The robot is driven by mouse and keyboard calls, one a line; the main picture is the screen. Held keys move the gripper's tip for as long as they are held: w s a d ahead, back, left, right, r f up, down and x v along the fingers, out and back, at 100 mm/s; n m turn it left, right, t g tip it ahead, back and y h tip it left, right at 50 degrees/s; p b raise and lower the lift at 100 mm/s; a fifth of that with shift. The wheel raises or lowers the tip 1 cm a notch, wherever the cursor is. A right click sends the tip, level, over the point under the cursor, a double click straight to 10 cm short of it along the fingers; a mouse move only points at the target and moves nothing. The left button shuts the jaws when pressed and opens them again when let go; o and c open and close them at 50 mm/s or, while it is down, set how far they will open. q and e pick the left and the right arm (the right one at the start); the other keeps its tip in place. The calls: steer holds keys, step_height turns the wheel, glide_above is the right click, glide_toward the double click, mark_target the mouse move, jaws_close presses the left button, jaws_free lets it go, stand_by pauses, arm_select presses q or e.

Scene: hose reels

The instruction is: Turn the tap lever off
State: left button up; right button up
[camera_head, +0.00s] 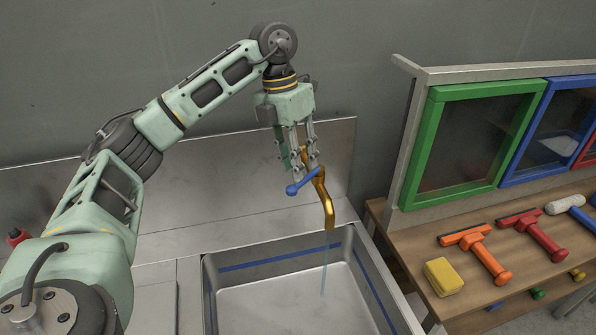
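The brass tap (327,205) stands at the back of the sink, its curved spout hanging over the basin. A thin stream of water (324,275) runs from the spout. The tap's blue lever (297,188) sticks out to the left, with a round knob at its end. My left gripper (304,165) points down right at the tap, just above the lever. Its fingers are apart, with part of the brass tap showing between them. I cannot tell whether the fingertips touch the lever. My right gripper is not in view.
The steel sink (240,254) with a blue stripe lies below the tap. On the right, a wooden bench (410,250) holds a yellow sponge (443,277), an orange squeegee (487,262) and a red squeegee (541,240). Green (413,150) and blue (521,145) framed panes stand behind them.

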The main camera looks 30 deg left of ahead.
mark_target(306, 179)
arm_select(q)
steer(key=f, duration=0.4)
steer(key=shift+w+d+p, duration=0.15)
steer(key=shift+d+p, duration=0.1)
steer(key=shift+p, duration=0.15)
steer(key=shift+d+f, duration=0.1)
steer(key=shift+f, duration=0.05)
steer(key=shift+c, duration=0.5)
steer(key=c, duration=0.4)
jaws_close()
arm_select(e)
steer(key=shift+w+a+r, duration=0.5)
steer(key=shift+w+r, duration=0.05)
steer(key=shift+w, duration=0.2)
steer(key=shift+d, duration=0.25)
